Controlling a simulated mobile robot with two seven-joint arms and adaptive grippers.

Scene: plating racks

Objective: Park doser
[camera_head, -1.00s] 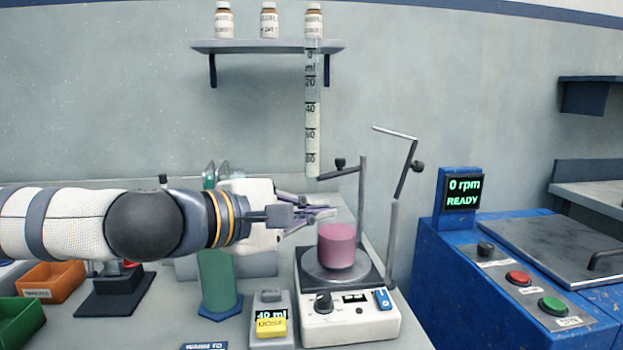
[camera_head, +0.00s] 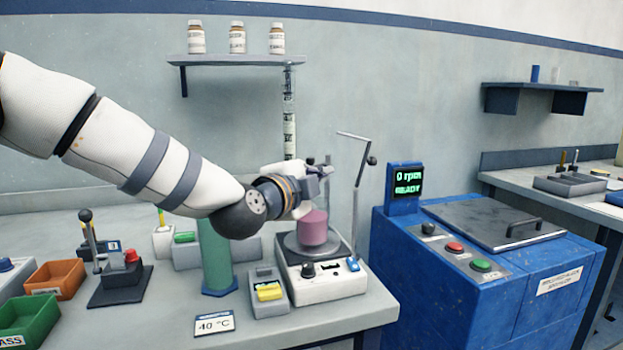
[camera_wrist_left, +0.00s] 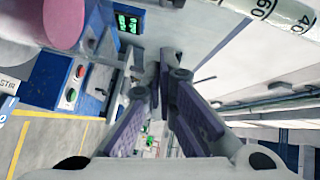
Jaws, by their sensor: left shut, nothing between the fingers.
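A dosing box (camera_head: 268,293) with a yellow button stands on the bench, left of the stirrer (camera_head: 320,278). A pink cylindrical vessel (camera_head: 313,228) stands on the stirrer's round plate. A clear graduated tube (camera_head: 289,130) hangs upright behind my left arm; its lower end is hidden. Part of a graduated tube also shows in the wrist view (camera_wrist_left: 283,12). A thin jointed rod (camera_head: 354,137) rises to the right of the stirrer. My left gripper (camera_head: 326,170) is shut and empty above the vessel, near the stirrer's post. I cannot tell whether it touches the post.
A blue machine (camera_head: 490,270) with a "0 rpm READY" display stands at right. A green column (camera_head: 215,262) stands left of the dosing box. Orange (camera_head: 55,279) and green (camera_head: 28,320) bins sit at left. A shelf (camera_head: 235,60) with bottles is above.

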